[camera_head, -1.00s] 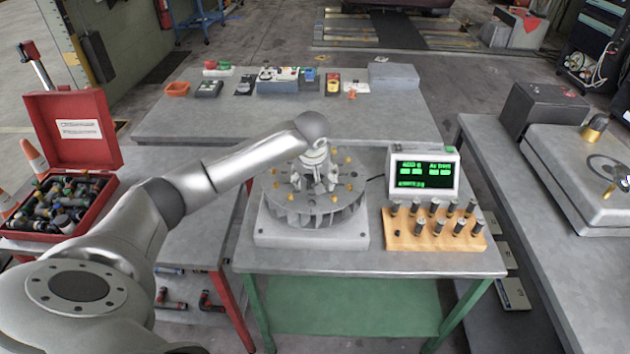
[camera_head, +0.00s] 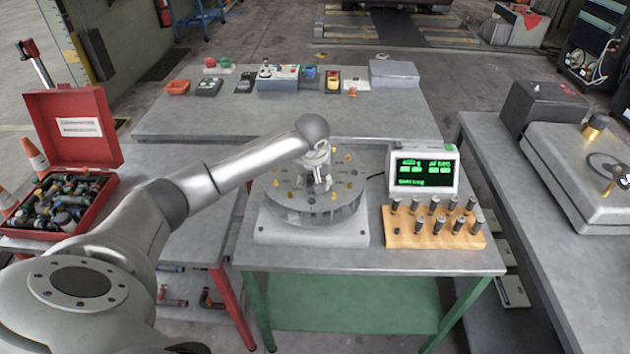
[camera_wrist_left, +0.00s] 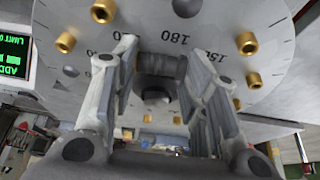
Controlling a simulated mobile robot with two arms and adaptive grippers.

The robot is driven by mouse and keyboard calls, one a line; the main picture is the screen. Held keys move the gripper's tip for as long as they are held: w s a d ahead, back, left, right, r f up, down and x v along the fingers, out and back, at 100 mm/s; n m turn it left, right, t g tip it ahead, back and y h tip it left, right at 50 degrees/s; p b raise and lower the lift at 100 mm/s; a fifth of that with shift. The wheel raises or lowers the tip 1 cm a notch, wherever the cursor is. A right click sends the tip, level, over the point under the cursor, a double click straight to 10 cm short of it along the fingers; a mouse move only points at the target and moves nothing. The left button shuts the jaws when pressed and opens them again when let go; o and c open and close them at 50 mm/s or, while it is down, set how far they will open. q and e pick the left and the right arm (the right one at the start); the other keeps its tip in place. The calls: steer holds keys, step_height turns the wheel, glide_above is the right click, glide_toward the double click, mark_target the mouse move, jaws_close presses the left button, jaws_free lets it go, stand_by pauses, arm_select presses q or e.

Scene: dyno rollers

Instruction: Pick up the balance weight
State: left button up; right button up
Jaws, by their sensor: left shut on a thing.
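My left gripper (camera_head: 318,182) is over the grey disc of the balancing rotor (camera_head: 340,207), with its fingers pointing down. In the left wrist view the fingers (camera_wrist_left: 160,65) are shut on a dark, ribbed cylindrical piece, which I take for the balance weight (camera_wrist_left: 158,66). It is in front of the disc face, near the printed 180 mark. I cannot tell whether it touches the disc. In the head view the fingers and arm hide the weight. My right gripper is not in view.
Brass pegs (camera_wrist_left: 66,43) stand around the disc. A green-lit display (camera_head: 423,172) and a wooden block (camera_head: 405,240) with several dark cylinders stand to the right. An open red case (camera_head: 75,130) is at left. The back table (camera_head: 220,120) has free room at its front.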

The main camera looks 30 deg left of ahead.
arm_select(q)
steer(key=shift+r, duration=0.1)
steer(key=shift+r+b, duration=0.5)
steer(key=shift+b, duration=0.1)
steer(key=v, duration=0.1)
steer(key=b+v, duration=0.1)
steer(key=shift+w+r, duration=0.1)
steer(key=shift+r, duration=0.25)
steer(key=s+r, duration=0.1)
steer(key=s+d+r+b, duration=0.1)
steer(key=s+r, duration=0.1)
steer(key=s+r+b, duration=0.1)
steer(key=r, duration=0.1)
steer(key=shift+s+d+r, duration=0.2)
steer(key=shift+s+d, duration=0.05)
steer(key=shift+d, duration=0.15)
steer(key=s+d+r+b, duration=0.3)
steer(key=s, duration=0.4)
steer(key=s+d+f+m, duration=0.1)
steer(key=d+f+m, duration=0.1)
steer(key=d, duration=0.2)
steer(key=s+d+f+m+h, duration=0.1)
steer(key=d+f+m, duration=0.1)
steer(key=d, duration=0.3)
steer(key=s+d+f+m+h, duration=0.1)
steer(key=d+f+m, duration=0.1)
steer(key=d+f, duration=0.1)
steer(key=shift+d+t, duration=0.3)
steer(key=shift+d, duration=0.55)
